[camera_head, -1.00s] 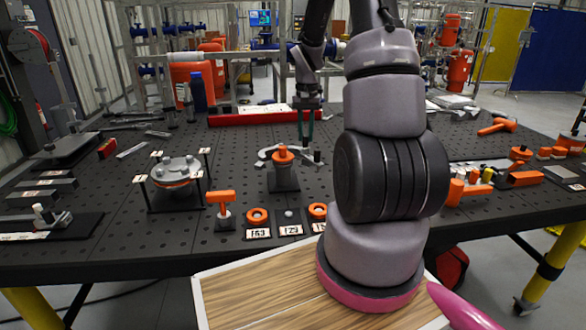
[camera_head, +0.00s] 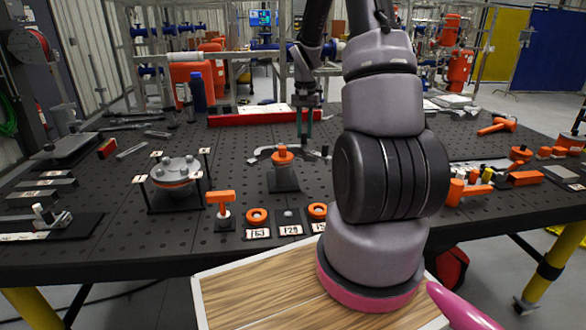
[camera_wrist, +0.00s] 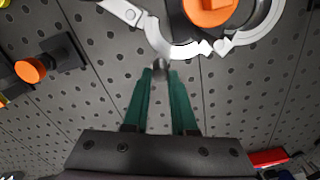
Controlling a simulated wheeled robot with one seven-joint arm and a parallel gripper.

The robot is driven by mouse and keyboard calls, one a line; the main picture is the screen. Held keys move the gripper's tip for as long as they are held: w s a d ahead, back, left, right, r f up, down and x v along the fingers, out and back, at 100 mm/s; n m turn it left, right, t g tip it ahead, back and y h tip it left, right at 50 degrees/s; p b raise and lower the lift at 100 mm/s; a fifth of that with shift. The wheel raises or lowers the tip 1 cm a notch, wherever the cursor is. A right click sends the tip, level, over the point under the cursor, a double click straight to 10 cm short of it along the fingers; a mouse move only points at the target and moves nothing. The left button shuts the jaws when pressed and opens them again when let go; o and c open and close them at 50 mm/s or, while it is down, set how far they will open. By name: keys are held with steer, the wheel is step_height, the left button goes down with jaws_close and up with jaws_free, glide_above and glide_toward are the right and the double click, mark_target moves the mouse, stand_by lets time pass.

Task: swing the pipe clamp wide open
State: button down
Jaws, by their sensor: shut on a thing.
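The pipe clamp is a silver-grey curved clamp (camera_head: 262,154) on the dark table, around an orange-topped post (camera_head: 283,155) on a dark stand (camera_head: 284,180). In the head view its two arms spread out to the left and right of the post. In the wrist view, two curved halves of the clamp (camera_wrist: 178,48) lie around the orange top (camera_wrist: 210,10), with their pointed ends close together. My gripper (camera_head: 304,137) comes down behind the post. In the wrist view its green fingers (camera_wrist: 160,75) are shut on a small grey peg (camera_wrist: 161,65) beside the clamp; the contact is small.
A flanged fixture (camera_head: 175,172) stands to the left. An orange T-handled piece (camera_head: 221,203) and orange rings (camera_head: 257,215) sit at the front. A red tray (camera_head: 240,119) lies behind my gripper. Orange parts (camera_head: 525,177) lie to the right.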

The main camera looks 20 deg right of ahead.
steer(key=shift+w+a, duration=0.3)
steer(key=shift+w, duration=0.55)
steer(key=c, duration=0.6)
jaws_free()
steer(key=shift+a, duration=0.1)
steer(key=shift+c, duration=0.2)
steer(key=shift+o, duration=1.2)
steer(key=shift+d, duration=0.2)
